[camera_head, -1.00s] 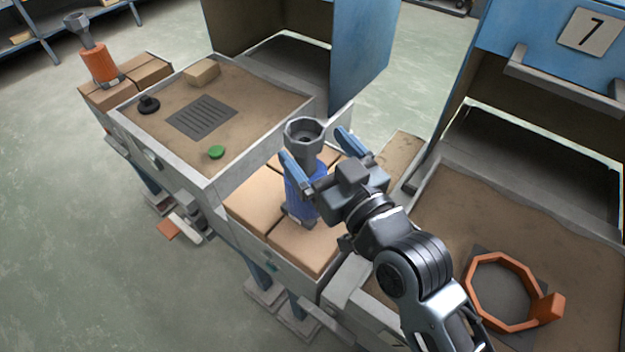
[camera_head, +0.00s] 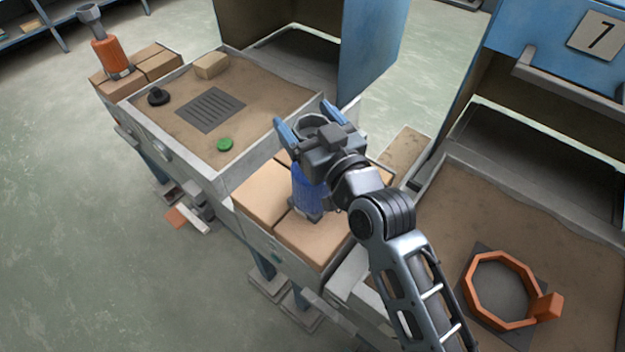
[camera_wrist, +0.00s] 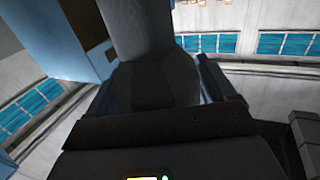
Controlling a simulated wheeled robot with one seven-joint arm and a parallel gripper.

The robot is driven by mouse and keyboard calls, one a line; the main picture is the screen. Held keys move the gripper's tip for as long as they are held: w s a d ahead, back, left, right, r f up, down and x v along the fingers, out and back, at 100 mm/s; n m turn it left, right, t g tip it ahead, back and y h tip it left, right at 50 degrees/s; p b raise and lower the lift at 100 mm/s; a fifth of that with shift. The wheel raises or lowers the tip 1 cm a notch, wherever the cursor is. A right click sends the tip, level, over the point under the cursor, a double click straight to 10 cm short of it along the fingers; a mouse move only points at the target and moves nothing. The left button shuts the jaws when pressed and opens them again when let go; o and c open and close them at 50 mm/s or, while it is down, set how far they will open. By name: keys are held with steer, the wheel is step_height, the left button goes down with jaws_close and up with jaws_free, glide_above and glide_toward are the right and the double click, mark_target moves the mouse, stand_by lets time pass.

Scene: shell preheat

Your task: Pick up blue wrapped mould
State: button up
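The blue wrapped mould (camera_head: 308,192) stands upright on the brick-topped stand in the middle of the head view. Its grey cup-shaped top is partly hidden behind my gripper. My gripper (camera_head: 308,122) is at the height of that cup, with its two blue fingers spread apart, one on each side of the cup in the picture. I cannot tell whether either finger touches it. In the wrist view a large dark grey shape (camera_wrist: 150,60) fills the middle; I cannot tell which part it is.
A sand-filled tray (camera_head: 190,150) with a grate, a green knob and a black knob lies to the left. An orange wrapped mould (camera_head: 111,58) stands on bricks at the far left. An orange ring (camera_head: 470,285) lies right. A blue cabinet marked 7 (camera_head: 540,60) stands behind.

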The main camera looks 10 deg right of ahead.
jaws_close()
stand_by(0.6)
